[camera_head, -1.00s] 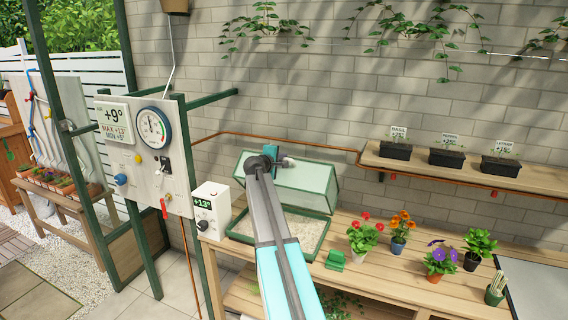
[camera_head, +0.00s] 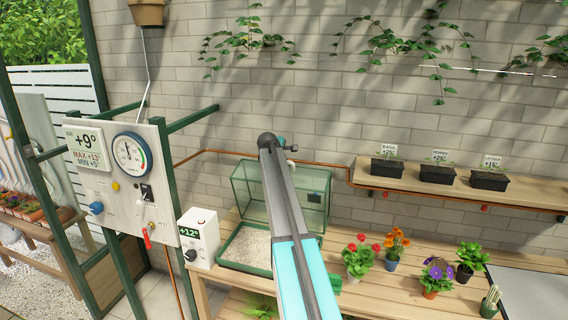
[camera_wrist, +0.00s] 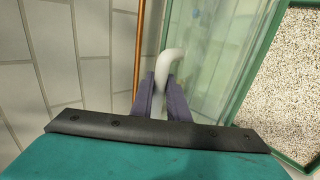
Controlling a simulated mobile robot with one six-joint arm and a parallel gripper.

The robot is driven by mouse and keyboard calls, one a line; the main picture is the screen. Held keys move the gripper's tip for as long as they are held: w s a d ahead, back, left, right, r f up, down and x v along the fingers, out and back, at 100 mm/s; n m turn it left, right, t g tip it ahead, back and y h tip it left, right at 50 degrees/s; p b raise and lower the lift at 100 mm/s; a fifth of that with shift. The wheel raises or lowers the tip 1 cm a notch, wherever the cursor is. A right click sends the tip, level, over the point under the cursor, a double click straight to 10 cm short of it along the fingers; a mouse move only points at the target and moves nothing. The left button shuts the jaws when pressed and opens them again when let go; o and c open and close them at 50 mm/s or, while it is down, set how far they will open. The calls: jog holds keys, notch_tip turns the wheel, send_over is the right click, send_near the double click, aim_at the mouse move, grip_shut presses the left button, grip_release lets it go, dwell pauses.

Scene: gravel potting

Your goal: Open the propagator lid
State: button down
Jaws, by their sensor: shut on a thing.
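The propagator lid (camera_head: 316,208) is a clear glass cover with a green frame. In the head view it stands raised at the back of the green-rimmed tray (camera_head: 243,269), which holds pale gravel. In the wrist view my gripper (camera_wrist: 163,92) has its two dark fingers shut on the white curved lid handle (camera_wrist: 173,58). The glass lid (camera_wrist: 212,50) is just right of the fingers, and the tray's gravel lies beyond its green edge. In the head view my gripper is at the lid's top, mostly hidden behind my arm.
A white thermostat box (camera_head: 199,238) stands left of the tray. Potted flowers (camera_head: 362,258) stand on the bench to the right. A copper pipe (camera_head: 225,153) runs along the brick wall behind. A shelf (camera_head: 440,190) with black seed pots is at upper right.

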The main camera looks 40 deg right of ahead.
jog(key=shift+w+d, duration=0.1)
jog(key=shift+d, duration=0.35)
jog(key=shift+w+a, duration=0.2)
jog(key=shift+w, duration=0.05)
jog(key=c, duration=1.7)
grip_release()
jog(key=shift+s, duration=0.1)
jog(key=shift+f, duration=0.1)
